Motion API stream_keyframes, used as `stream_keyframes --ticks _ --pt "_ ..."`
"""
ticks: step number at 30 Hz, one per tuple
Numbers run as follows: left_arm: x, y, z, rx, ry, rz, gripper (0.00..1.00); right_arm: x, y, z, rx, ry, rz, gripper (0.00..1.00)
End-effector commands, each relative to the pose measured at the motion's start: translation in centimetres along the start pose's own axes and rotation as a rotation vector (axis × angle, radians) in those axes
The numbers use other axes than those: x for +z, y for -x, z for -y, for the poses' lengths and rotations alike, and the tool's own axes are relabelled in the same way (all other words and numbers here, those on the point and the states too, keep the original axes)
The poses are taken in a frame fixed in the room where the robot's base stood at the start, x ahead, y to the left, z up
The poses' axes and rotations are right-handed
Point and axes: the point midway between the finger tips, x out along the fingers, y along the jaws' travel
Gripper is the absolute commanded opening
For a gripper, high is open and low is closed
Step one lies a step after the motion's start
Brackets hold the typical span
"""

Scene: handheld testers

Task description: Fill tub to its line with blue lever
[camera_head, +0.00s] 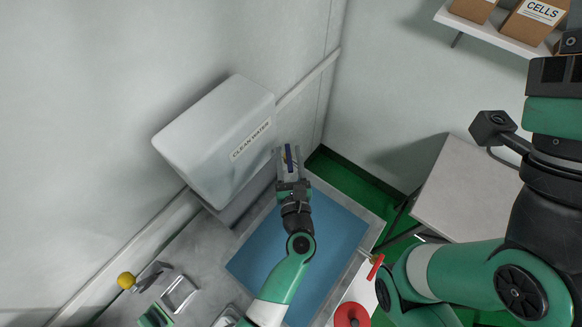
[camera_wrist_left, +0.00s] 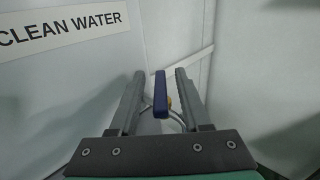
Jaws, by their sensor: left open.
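The blue lever (camera_head: 288,153) is at the corner of the white CLEAN WATER tank (camera_head: 215,135). It stands upright between the fingers of my left gripper (camera_head: 287,163). The left wrist view shows the lever (camera_wrist_left: 160,94) between the two grey fingers of the gripper (camera_wrist_left: 158,100), with a gap on both sides. The gripper is open around it. A small yellow part shows just behind the lever. I cannot make out the tub or its line. My right arm shows at the right, but its gripper is not in view.
A blue mat (camera_head: 335,235) lies on the grey bench below my left arm. A yellow knob (camera_head: 126,281) and metal fittings are at lower left. A red disc (camera_head: 350,316) and red handle (camera_head: 376,267) are at lower right. A shelf with boxes (camera_head: 535,18) is at upper right.

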Motion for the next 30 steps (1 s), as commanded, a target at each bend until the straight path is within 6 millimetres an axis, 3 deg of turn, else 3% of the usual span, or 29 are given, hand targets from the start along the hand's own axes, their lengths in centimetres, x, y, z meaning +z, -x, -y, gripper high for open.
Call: stream_keyframes --ticks 6,13,18,30 --pt "0.5 5.0 0.1 -0.005 -0.001 -0.002 0.47 -1.8 -1.9 0.0 0.0 0.0 -0.001 0.45" --pt "0.2 9.5 0.1 -0.003 -0.001 -0.001 0.47 -2.4 -2.6 0.0 0.0 0.0 0.0 0.45" --pt "0.1 10.6 0.0 -0.001 0.0 0.0 0.47 -2.4 -2.6 0.0 0.0 0.0 0.0 0.45" --pt "0.1 10.6 0.0 0.0 0.0 0.0 0.47 -2.4 -2.6 0.0 0.0 0.0 0.0 0.45"
